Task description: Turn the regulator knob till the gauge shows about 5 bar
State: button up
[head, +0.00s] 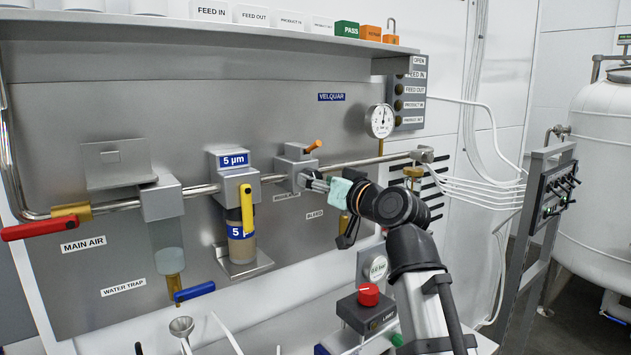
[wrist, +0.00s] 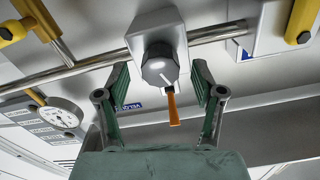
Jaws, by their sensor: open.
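The regulator knob (wrist: 159,70) is dark grey and faceted, with a white mark, on the front of a silver regulator body (head: 296,163). In the wrist view my gripper (wrist: 161,75) is open, with one green-padded finger on each side of the knob and visible gaps between. In the head view my gripper (head: 314,183) is at the regulator's lower front and hides the knob. An orange lever (head: 313,147) sticks out of the regulator. The round white gauge (head: 380,121) is right of it, its needle roughly upward; the numbers are too small to read.
A steel pipe (head: 344,163) runs across the panel through the regulator. A filter with a yellow handle (head: 246,210) stands left of it. A red button box (head: 368,296) sits below, near my arm. A shelf with label blocks (head: 346,29) overhangs the panel.

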jog(key=v, duration=1)
jog(key=shift+d, duration=0.15)
